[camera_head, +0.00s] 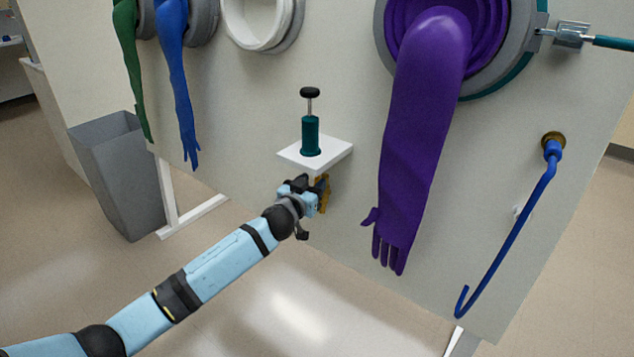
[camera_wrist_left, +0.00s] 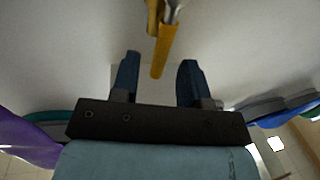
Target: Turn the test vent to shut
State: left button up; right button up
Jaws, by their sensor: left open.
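The test vent appears to be the yellow lever (camera_head: 322,190) on the panel, just below the small white shelf, mostly hidden behind my left gripper in the head view. In the left wrist view the yellow lever (camera_wrist_left: 164,50) hangs from a metal stem at the top, and its free end reaches between my fingertips. My left gripper (camera_head: 310,196) is open, with one finger on each side of the lever (camera_wrist_left: 156,72) and visible gaps on both sides. I cannot tell how deep the lever sits between the fingers. My right gripper is in neither view.
A white shelf (camera_head: 338,152) with a green, black-knobbed plunger (camera_head: 311,135) juts out just above my gripper. A purple glove (camera_head: 425,130) hangs close on the right. Blue and green gloves hang left. A blue hooked tube (camera_head: 510,238) is far right; a grey bin (camera_head: 118,180) stands left.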

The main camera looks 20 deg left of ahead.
aim_at(316, 180)
pick_arm(q)
jog(key=shift+w+d, duration=0.2)
jog(key=shift+w, duration=1.3)
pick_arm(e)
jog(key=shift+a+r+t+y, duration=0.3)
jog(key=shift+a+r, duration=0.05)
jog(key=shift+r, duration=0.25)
pick_arm(q)
grip_shut()
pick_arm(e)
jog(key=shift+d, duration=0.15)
